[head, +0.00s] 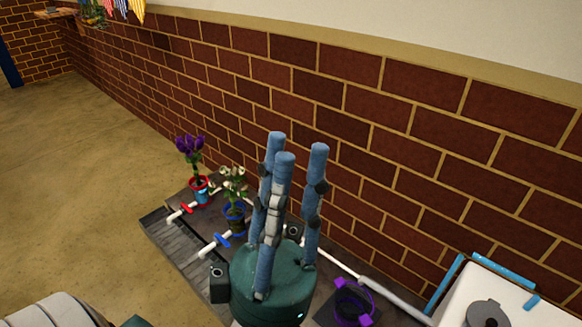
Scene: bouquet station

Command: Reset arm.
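My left gripper (295,150) stands in the middle foreground of the head view. It has a dark green palm and several blue fingers that point upward. The fingers are straight and apart, with only the brick wall showing between their tips, so it is open and empty. It hides part of the bench behind it. My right gripper is not in view.
Left of the gripper stand a purple flower (190,146) in a red pot (198,186) and a white flower (233,178) in a blue pot (236,212). A purple holder (352,303) and a white basin (463,289) lie right. A brick wall (400,150) runs behind.

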